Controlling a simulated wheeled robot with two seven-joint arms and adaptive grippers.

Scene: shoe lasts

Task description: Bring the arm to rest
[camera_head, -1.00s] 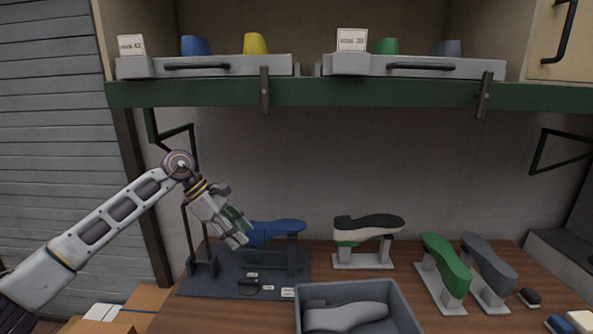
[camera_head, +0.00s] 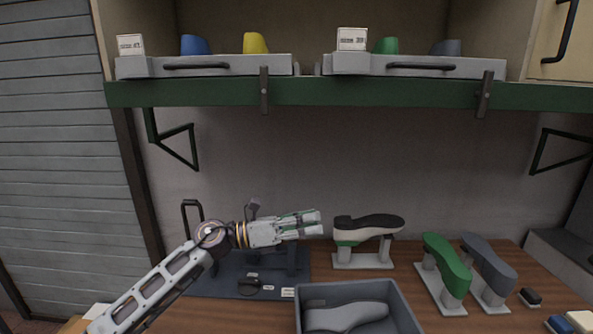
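My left arm comes in from the lower left. Its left gripper (camera_head: 320,223) points right in front of the wall, above the dark stand base. Two finger tips show with a narrow gap between them, and I see nothing held. The gripper covers the spot where the blue last stood, so that last is hidden. Its tips are close to the left of the black-and-white last (camera_head: 368,226) on its grey stand; I cannot tell the distance in depth. My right gripper is not in view.
A grey bin (camera_head: 400,300) holding a grey last (camera_head: 345,316) stands at the front. A green last (camera_head: 446,263) and a slate-grey last (camera_head: 488,260) stand at the right. A green shelf edge (camera_head: 370,92) with drawers runs above. The wall above the gripper is clear.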

